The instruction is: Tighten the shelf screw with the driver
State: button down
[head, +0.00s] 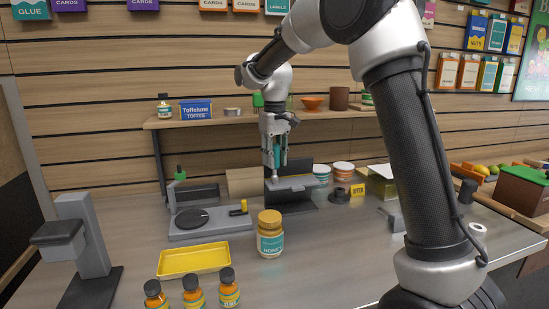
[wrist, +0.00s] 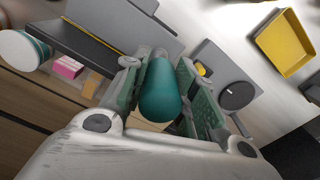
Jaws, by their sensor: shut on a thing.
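My gripper (head: 275,158) points down over the dark grey stand with a light top (head: 302,208) in the middle of the counter. It is shut on the driver, whose rounded teal handle (wrist: 160,92) sits between the two green-padded fingers in the wrist view. In the head view a thin tip below the fingers reaches down near the stand's left part; I cannot tell whether it touches. The shelf screw cannot be made out in either view. The wooden shelf (head: 215,120) runs along the wall behind the gripper.
A grey scale-like device with a dark disc (head: 191,219) stands left of the stand. A gold-lidded jar (head: 270,243) and a yellow tray (head: 193,261) stand in front. Two white-and-coloured tubs (head: 343,170) are at right.

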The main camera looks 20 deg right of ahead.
jog(key=shift+m, duration=1.2)
jog(key=shift+n, duration=0.4)
jog(key=c, duration=1.7)
grip_release()
jog(key=shift+c, duration=0.2)
grip_shut()
jog(key=shift+r, duration=0.2)
jog(key=shift+r, duration=0.4)
